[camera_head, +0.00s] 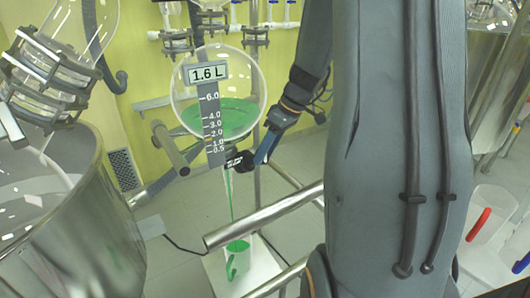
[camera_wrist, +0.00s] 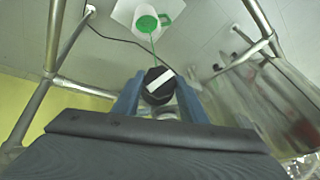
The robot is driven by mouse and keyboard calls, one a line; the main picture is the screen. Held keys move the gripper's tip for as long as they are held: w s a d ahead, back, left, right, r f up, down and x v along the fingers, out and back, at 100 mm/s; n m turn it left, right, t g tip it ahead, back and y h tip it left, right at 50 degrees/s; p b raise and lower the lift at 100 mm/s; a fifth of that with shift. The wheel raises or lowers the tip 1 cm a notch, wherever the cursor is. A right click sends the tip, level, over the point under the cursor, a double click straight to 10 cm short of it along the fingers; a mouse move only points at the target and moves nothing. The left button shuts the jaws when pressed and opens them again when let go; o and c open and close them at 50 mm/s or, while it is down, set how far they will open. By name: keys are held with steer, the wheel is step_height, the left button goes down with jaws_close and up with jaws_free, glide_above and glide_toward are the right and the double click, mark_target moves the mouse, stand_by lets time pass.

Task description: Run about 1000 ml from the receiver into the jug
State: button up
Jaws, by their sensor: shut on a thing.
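The receiver (camera_head: 250,78) is a round glass flask part filled with green liquid. In the wrist view my blue fingers (camera_wrist: 158,95) hold the knob (camera_wrist: 158,84), which has a white bar lying at a slant. A thin green stream (camera_head: 230,195) falls from the outlet into the jug (camera_head: 238,262). The jug has a green handle and shows green inside; it is also in the wrist view (camera_wrist: 147,22). Its fill level is unclear.
The jug stands on a white plate (camera_head: 264,268) on the floor, with a dark cable beside it. Metal frame tubes (camera_head: 262,217) cross near it. A large steel vessel (camera_head: 85,235) stands at left. A clear bin (camera_head: 490,232) with a red-handled item is at right.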

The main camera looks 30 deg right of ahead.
steer(key=m+y, duration=0.2)
steer(key=m+g, duration=0.1)
steer(key=shift+w+d+f+y+p, duration=0.1)
steer(key=shift+d+y+p, duration=0.2)
steer(key=shift+y, duration=0.1)
steer(key=shift+d+f+m+y, duration=0.1)
steer(key=shift+m+y, duration=1.2)
steer(key=shift+m, duration=0.5)
steer(key=o, duration=1.1)
steer(key=shift+c, duration=0.2)
steer(key=w+b+v, duration=0.1)
steer(key=b+v, duration=0.1)
steer(key=v, duration=0.5)
steer(key=shift+s+d+r, duration=0.25)
steer(key=shift+s+d, duration=0.1)
steer(key=shift+s, duration=0.05)
